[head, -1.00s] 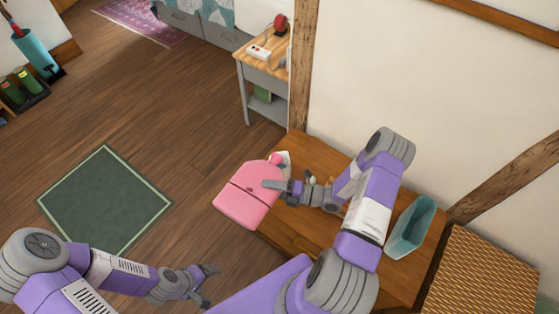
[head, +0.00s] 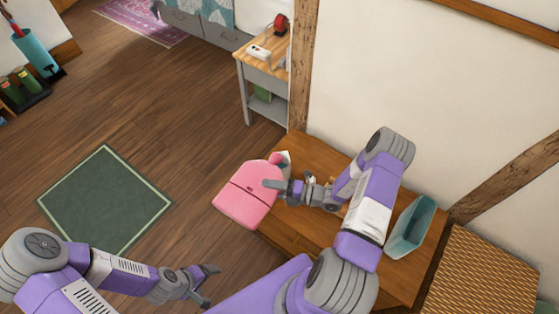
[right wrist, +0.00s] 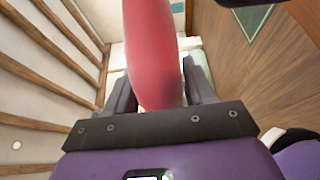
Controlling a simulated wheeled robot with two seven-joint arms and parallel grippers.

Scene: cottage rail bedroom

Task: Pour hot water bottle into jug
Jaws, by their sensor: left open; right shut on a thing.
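The pink hot water bottle (head: 247,196) is held at the left edge of the wooden table (head: 310,158), its neck towards the back wall. My right gripper (head: 272,186) is shut on its side. In the right wrist view the bottle (right wrist: 153,50) stands out between the two fingers (right wrist: 160,92). A small pale thing (head: 286,155) shows just behind the neck, mostly hidden; I cannot tell whether it is the jug. My left gripper (head: 210,286) is open and empty, low at the front, away from the table.
A teal open container (head: 411,226) stands at the table's right side. A woven wicker piece (head: 480,280) is at the lower right. A side table (head: 262,75) stands further back. The floor around the green mat (head: 105,200) is clear.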

